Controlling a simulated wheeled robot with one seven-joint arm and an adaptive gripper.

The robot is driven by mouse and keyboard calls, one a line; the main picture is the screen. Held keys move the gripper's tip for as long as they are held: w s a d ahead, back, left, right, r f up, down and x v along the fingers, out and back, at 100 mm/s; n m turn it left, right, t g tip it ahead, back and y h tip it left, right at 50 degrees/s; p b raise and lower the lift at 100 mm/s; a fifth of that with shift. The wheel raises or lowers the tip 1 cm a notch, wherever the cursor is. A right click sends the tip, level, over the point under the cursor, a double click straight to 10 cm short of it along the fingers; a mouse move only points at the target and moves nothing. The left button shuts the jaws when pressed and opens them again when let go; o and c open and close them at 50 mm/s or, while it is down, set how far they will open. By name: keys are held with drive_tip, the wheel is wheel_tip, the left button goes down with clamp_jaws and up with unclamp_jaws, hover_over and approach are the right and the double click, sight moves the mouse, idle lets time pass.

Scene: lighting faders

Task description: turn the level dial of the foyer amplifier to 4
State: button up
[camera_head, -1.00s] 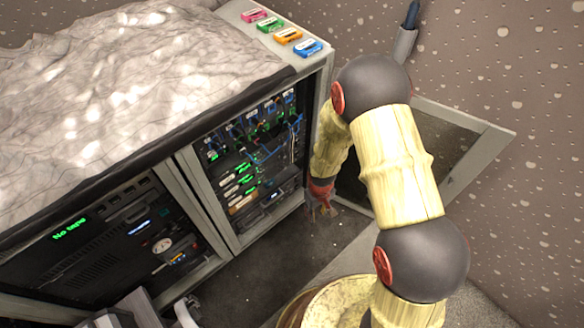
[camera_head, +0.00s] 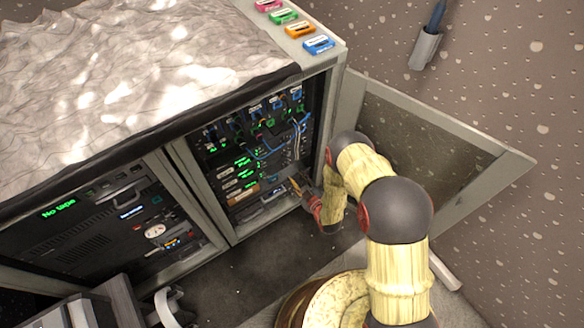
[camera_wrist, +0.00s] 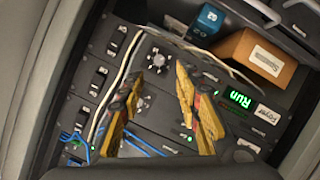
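The foyer amplifier (camera_wrist: 262,113) is a dark rack panel with a white tag reading "Foyer" and a green "Run" display in the wrist view. A round dial (camera_wrist: 157,60) with white marks around it appears to be on the same panel. Its pointer setting is too small to read. My gripper (camera_wrist: 159,70) is open, with its two yellow fingertips on either side of the dial in this view. I cannot tell whether they touch it. In the head view my gripper (camera_head: 297,187) reaches into the lower right of the open rack bay, and the dial cannot be made out.
A second marked dial (camera_wrist: 140,102) is on the adjacent panel, partly behind the left finger. An orange box (camera_wrist: 262,60) and a blue box (camera_wrist: 208,20) are close to the panel. Pale and blue cables run nearby. The open cabinet door (camera_head: 440,150) stands right of my arm.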

sight(289, 166)
drive_tip(key=b+x, duration=0.2)
drive_tip(key=x, duration=0.4)
drive_tip(key=shift+w+a+f+b, duration=0.1)
drive_tip(key=shift+w+f+b, duration=0.15)
drive_tip(key=shift+b, duration=0.15)
drive_tip(key=shift+w+a, duration=0.25)
drive_tip(key=shift+w, duration=0.3)
drive_tip(key=shift+f, duration=0.1)
drive_tip(key=c, duration=0.3)
clamp_jaws()
